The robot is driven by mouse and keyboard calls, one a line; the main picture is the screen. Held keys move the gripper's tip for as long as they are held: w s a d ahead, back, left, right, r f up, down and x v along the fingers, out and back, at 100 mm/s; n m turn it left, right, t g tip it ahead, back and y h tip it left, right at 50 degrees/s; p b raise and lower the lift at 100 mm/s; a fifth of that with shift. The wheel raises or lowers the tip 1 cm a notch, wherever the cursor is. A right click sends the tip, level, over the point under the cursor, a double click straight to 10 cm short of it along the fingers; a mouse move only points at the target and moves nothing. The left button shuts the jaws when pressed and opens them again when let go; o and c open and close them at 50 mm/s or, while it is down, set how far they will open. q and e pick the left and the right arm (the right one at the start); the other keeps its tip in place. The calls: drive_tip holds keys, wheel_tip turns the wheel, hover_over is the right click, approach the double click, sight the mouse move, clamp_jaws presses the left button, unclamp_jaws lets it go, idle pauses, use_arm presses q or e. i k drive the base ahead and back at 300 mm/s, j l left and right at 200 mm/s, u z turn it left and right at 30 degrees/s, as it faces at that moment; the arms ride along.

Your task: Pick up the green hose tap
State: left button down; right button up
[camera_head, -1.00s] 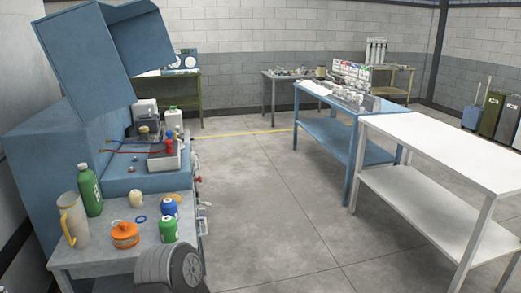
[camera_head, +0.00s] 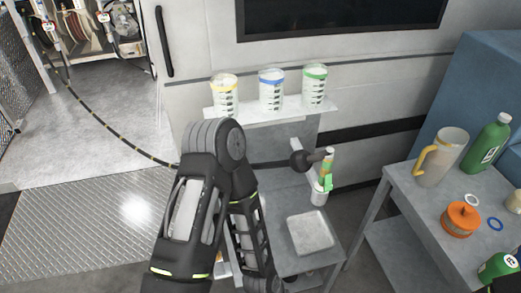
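A tap with green parts and a small orange-yellow band (camera_head: 327,172) stands upright by the small grey table in the middle right. Its lower end is in or just behind a pale cup-like holder (camera_head: 319,196). A dark rounded part (camera_head: 303,160) sits directly to its left; I cannot tell whether they are joined. One of my arms, bent at the elbow, rises in the lower middle, left of the tap and apart from it. Neither gripper shows.
Three measuring cups, yellow-rimmed (camera_head: 224,94), blue-rimmed (camera_head: 271,90) and green-rimmed (camera_head: 314,86), stand on a wall shelf (camera_head: 246,112). A shallow grey tray (camera_head: 311,233) lies below the tap. The right-hand table (camera_head: 402,196) holds a jug (camera_head: 441,158), green bottle (camera_head: 487,145) and orange can (camera_head: 461,219).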

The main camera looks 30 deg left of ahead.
sight(327, 164)
drive_tip(key=i+l+u, duration=0.15)
drive_tip(key=u, duration=0.2)
drive_tip(key=i+l+u, duration=0.2)
drive_tip(key=u, duration=0.15)
drive_tip(key=i, duration=0.1)
